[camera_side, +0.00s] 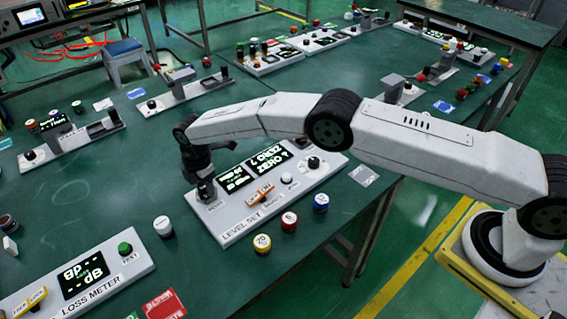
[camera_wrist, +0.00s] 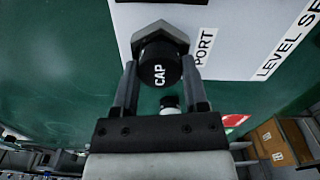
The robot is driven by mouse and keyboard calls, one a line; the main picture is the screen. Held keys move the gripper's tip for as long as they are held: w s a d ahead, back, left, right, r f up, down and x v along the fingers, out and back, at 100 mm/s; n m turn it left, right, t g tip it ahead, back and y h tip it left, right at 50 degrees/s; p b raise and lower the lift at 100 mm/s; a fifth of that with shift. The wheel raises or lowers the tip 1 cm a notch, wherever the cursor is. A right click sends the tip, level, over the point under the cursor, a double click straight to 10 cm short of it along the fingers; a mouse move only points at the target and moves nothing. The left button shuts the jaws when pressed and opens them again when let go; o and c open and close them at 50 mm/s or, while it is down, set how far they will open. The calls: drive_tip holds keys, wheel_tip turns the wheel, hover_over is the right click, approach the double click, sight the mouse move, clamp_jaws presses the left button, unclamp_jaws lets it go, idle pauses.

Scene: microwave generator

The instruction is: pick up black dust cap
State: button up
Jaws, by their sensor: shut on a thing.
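The black dust cap (camera_wrist: 160,66), marked "CAP", sits at a grey hex fitting (camera_wrist: 158,36) next to the "PORT" label in the wrist view. My gripper (camera_wrist: 160,82) has one finger on each side of the cap and is shut on it. In the side view my gripper (camera_side: 205,180) reaches down at the left end of the level set panel (camera_side: 232,232), over the port. The cap is small and dark there, and I cannot tell it clearly from the fingers. I cannot tell whether the cap is still seated on the fitting.
White (camera_side: 163,226), yellow (camera_side: 262,244), red (camera_side: 289,221) and blue (camera_side: 321,202) round pieces stand in front of the panel. The loss meter (camera_side: 120,268) lies at the lower left. More panels stand further back. Bare green table lies left of my gripper.

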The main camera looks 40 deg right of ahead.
drive_tip(key=shift+r, duration=1.5)
drive_tip(key=shift+s+d+r, duration=0.3)
drive_tip(key=shift+s+r, duration=0.5)
drive_tip(key=shift+r, duration=0.15)
drive_tip(key=s+d+r, duration=0.4)
drive_tip(key=s+r, duration=0.3)
drive_tip(key=s, duration=0.4)
drive_tip(key=shift+s+r, duration=0.25)
drive_tip(key=shift+r, duration=0.1)
drive_tip(key=shift+d, duration=0.1)
drive_tip(key=shift+d, duration=0.1)
